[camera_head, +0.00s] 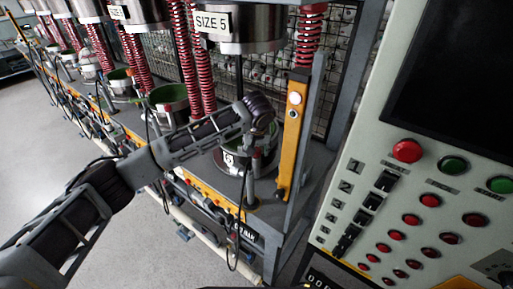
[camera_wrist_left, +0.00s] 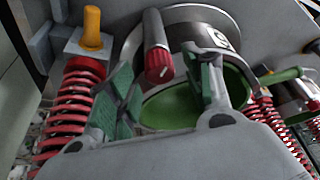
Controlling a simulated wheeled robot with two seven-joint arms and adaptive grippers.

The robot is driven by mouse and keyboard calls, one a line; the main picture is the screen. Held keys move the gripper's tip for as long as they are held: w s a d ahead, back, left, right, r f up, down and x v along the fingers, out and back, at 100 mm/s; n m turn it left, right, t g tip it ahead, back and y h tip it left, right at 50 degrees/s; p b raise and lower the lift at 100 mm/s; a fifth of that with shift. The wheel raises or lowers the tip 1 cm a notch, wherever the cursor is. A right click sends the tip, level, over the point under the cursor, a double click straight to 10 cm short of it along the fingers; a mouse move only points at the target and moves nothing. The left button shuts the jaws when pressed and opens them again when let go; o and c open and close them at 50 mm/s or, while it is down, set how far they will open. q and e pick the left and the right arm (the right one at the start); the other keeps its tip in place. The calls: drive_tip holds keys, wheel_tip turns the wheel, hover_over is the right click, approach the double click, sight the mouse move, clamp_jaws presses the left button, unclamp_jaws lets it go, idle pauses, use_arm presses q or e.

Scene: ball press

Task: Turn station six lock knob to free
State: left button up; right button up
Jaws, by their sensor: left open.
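A knob-like cylinder with a dark grey body and a red end cap with a white mark (camera_wrist_left: 159,65) shows in the left wrist view, in front of a round cup with a green inside (camera_wrist_left: 185,105). My left gripper (camera_wrist_left: 170,80) is open, its green-padded fingers on either side of the red end; I cannot tell whether they touch it. In the head view my left gripper (camera_head: 262,132) is over the nearest press cup (camera_head: 232,163), and the knob is hidden there. The label on the cup is too small to read for certain. My right gripper is not in view.
A yellow upright with buttons (camera_head: 292,125) stands just right of my gripper. Red springs (camera_head: 198,70) and a "SIZE 5" press (camera_head: 240,30) are behind. A control panel with red and green buttons (camera_head: 420,200) fills the right. Open floor (camera_head: 45,120) lies left.

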use_arm(q)
drive_tip(key=shift+w+f, duration=0.2)
drive_tip(key=shift+f, duration=0.25)
drive_tip(key=shift+c, duration=0.4)
drive_tip(key=c, duration=0.9)
drive_tip(key=shift+n, duration=0.3)
drive_tip(key=shift+d+n+y, duration=0.15)
drive_tip(key=shift+n+y, duration=0.25)
drive_tip(key=shift+n, duration=0.4)
drive_tip(key=n+y, duration=0.1)
drive_tip(key=n, duration=0.1)
drive_tip(key=n+g, duration=0.1)
drive_tip(key=n, duration=0.1)
drive_tip(key=shift+d+n+y, duration=0.2)
drive_tip(key=shift+n+y, duration=0.2)
drive_tip(key=shift+w+n+g+y, duration=0.15)
drive_tip(key=shift+n+g+y, duration=0.25)
drive_tip(key=shift+n, duration=1.15)
drive_tip(key=shift+w+n+g+y, duration=0.15)
drive_tip(key=shift+n+g+y, duration=0.25)
drive_tip(key=shift+n, duration=1.15)
